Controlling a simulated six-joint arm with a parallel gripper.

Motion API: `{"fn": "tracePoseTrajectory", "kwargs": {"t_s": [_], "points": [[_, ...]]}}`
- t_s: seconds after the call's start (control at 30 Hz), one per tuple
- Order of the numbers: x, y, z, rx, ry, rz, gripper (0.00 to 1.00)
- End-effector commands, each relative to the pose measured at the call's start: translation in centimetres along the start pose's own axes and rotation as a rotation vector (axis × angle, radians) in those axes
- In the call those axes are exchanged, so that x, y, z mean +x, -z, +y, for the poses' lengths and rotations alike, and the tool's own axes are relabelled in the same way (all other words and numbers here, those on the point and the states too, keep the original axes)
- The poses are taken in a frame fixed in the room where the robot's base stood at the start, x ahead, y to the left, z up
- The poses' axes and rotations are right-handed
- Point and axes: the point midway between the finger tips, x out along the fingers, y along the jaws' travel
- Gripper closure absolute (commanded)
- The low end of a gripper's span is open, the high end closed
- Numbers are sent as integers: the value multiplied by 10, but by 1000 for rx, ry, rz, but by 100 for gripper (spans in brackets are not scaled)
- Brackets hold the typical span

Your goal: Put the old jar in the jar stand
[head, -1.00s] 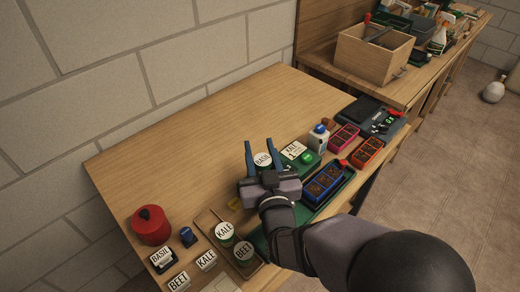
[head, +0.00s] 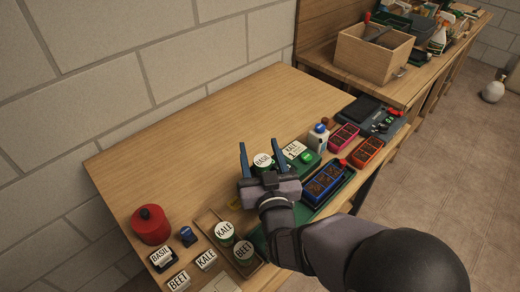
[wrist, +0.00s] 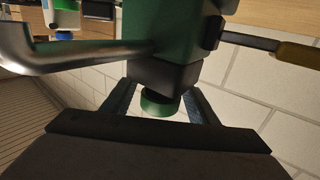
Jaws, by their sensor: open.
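My gripper (head: 256,148) is open, its two blue fingers pointing away from the camera. A jar with a round white top marked BASIL (head: 262,160) shows between the fingers; its lower part is hidden, and I cannot tell whether they touch it. Two more jars, marked KALE (head: 224,229) and BEET (head: 243,249), stand in a shallow wooden tray (head: 205,217), which may be the jar stand. Which jar is the old one is not clear. In the wrist view, a small green round part (wrist: 158,104) under a dark block shows between the fingers (wrist: 160,98).
A green device (head: 308,160) with a KALE card (head: 294,149) stands behind my gripper. A white bottle (head: 318,138) and blue (head: 325,184), pink and orange seedling trays are to the right. A red canister (head: 150,225) stands at left. The table's back left is clear.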

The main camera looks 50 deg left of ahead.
Motion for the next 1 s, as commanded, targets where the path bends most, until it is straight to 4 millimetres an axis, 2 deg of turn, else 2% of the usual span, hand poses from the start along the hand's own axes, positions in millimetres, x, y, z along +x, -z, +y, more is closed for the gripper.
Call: {"fn": "tracePoseTrajectory", "kwargs": {"t_s": [0.6,1.0], "points": [[-65,4,-3,-1,2,0,47],[-73,5,-2,0,0,0,43]]}}
